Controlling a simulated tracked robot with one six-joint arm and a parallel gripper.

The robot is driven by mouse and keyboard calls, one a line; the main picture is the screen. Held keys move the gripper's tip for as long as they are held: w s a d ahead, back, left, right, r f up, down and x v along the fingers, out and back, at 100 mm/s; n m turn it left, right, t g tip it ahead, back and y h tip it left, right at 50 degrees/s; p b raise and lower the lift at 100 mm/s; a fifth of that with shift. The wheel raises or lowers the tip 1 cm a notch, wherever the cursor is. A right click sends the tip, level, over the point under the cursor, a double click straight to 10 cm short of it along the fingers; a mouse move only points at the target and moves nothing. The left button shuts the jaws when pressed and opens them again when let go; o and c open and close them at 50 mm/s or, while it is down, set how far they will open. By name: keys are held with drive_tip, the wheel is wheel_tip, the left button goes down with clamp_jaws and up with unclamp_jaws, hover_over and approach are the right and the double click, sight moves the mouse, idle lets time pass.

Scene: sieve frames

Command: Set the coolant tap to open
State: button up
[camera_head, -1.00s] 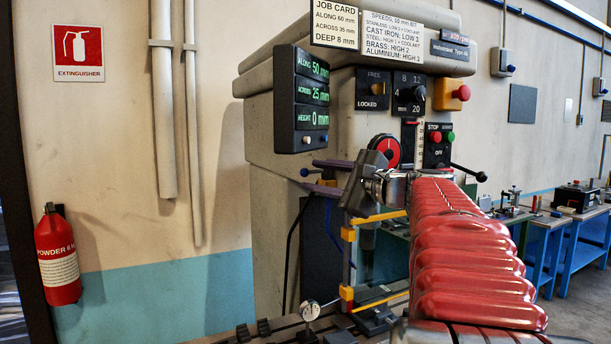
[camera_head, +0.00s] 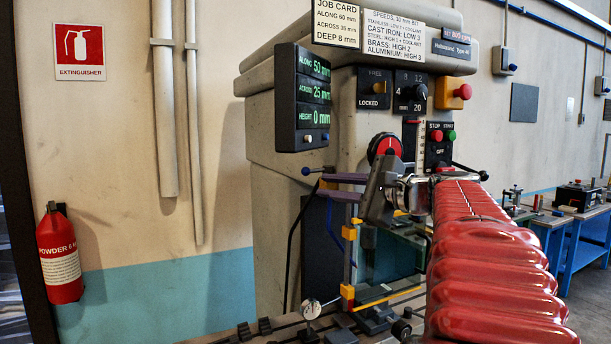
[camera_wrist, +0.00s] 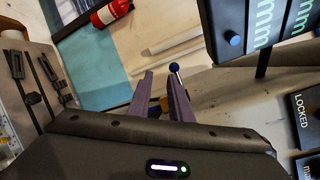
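The coolant tap's lever shows as a small blue ball knob (camera_head: 306,171) on a thin rod at the milling machine's left side. The knob also shows in the wrist view (camera_wrist: 174,68), at the tip of the right-hand finger. My gripper (camera_head: 322,184) has two purple fingers, spread apart, close to the lever. In the wrist view the gripper (camera_wrist: 160,76) has a gap between its fingertips, and an orange-yellow part shows farther back between them. I cannot tell whether a finger touches the lever. The tap body is mostly hidden by the fingers.
The readout box (camera_head: 302,98) hangs above the gripper. A fire extinguisher (camera_head: 60,255) hangs on the left wall.

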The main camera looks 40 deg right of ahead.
drive_tip(key=a+f+n+g, duration=0.1)
drive_tip(key=f, duration=0.1)
drive_tip(key=w+a+f+g, duration=0.1)
drive_tip(key=f, duration=0.1)
drive_tip(key=w+a+f+n+g+y, duration=0.1)
drive_tip(key=a+f, duration=0.1)
drive_tip(key=shift+w+a+f+n, duration=0.1)
drive_tip(key=shift+f+n, duration=0.2)
drive_tip(key=shift+f, duration=0.05)
clamp_jaws()
wheel_tip(320, 180, down, 16)
drive_tip(key=s+a+n+g+h, duration=0.3)
drive_tip(key=n+g+h, duration=0.3)
drive_tip(key=n+g, duration=0.45)
drive_tip(key=w+d+r+n+h, duration=0.2)
drive_tip(key=w+r+n+h, duration=0.3)
drive_tip(key=r+n+h, duration=0.5)
drive_tip(key=w+a+r+n+t+h, duration=0.1)
drive_tip(key=w+a+r+t+h, duration=0.1)
drive_tip(key=r, duration=0.5)
drive_tip(key=w+a+r+n+t+h, duration=0.1)
drive_tip(key=w+a+r+t+h, duration=0.1)
drive_tip(key=a+r, duration=0.3)
wheel_tip(320, 180, up, 3)
drive_tip(key=shift+w+a+r+n, duration=0.1)
drive_tip(key=shift+w+a+n, duration=0.25)
drive_tip(key=shift+w, duration=0.55)
drive_tip(key=shift+t, duration=0.25)
